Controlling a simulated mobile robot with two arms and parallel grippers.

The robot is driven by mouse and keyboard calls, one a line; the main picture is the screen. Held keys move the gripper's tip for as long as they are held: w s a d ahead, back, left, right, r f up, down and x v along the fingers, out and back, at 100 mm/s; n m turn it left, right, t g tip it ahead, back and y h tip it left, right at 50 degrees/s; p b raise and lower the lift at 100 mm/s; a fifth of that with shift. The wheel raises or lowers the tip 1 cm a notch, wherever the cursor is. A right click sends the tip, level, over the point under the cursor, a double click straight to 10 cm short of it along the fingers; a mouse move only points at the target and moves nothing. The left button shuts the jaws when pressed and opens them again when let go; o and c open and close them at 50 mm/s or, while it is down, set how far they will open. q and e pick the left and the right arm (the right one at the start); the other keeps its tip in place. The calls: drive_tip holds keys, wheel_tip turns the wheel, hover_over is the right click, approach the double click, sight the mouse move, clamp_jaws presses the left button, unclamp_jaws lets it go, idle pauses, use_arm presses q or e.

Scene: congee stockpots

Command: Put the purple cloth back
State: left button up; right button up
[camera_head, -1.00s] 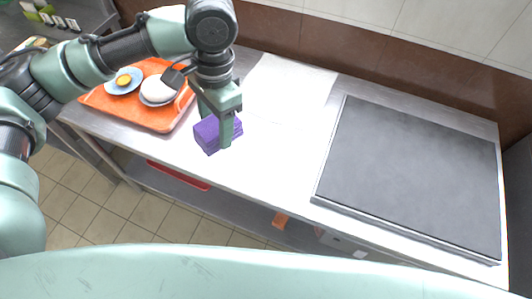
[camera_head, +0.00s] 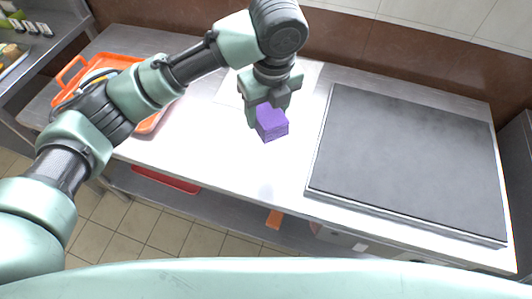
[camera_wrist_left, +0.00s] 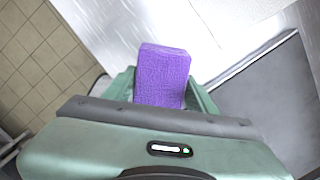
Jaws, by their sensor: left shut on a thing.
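The purple cloth (camera_head: 271,124) is a folded block in the head view, held over the steel table left of the dark griddle plate. My left gripper (camera_head: 266,110) is shut on it from above. In the left wrist view the cloth (camera_wrist_left: 162,76) sits between the fingers of my left gripper (camera_wrist_left: 162,92). A faint shadow lies on the table below, so the cloth appears raised. A pale rectangular sheet (camera_head: 308,78) lies on the table behind the gripper, partly hidden by it. My right gripper is not in view.
A dark flat griddle plate (camera_head: 410,160) fills the right of the steel table (camera_head: 215,150). An orange tray (camera_head: 152,122) with dishes stands at the left, partly behind my arm. A red tray (camera_head: 165,180) is on the lower shelf. The table's front middle is clear.

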use_arm(q)
wheel_tip(320, 180, down, 16)
drive_tip(key=shift+r+p, duration=0.15)
drive_tip(key=shift+p, duration=0.25)
drive_tip(key=o, duration=1.3)
drive_tip(key=r, duration=0.4)
drive_tip(key=s+r, duration=0.1)
drive_tip(key=r, duration=0.3)
drive_tip(key=r+b, duration=0.1)
drive_tip(key=r, duration=0.3)
drive_tip(key=shift+s+d, duration=0.3)
drive_tip(key=shift+d, duration=0.05)
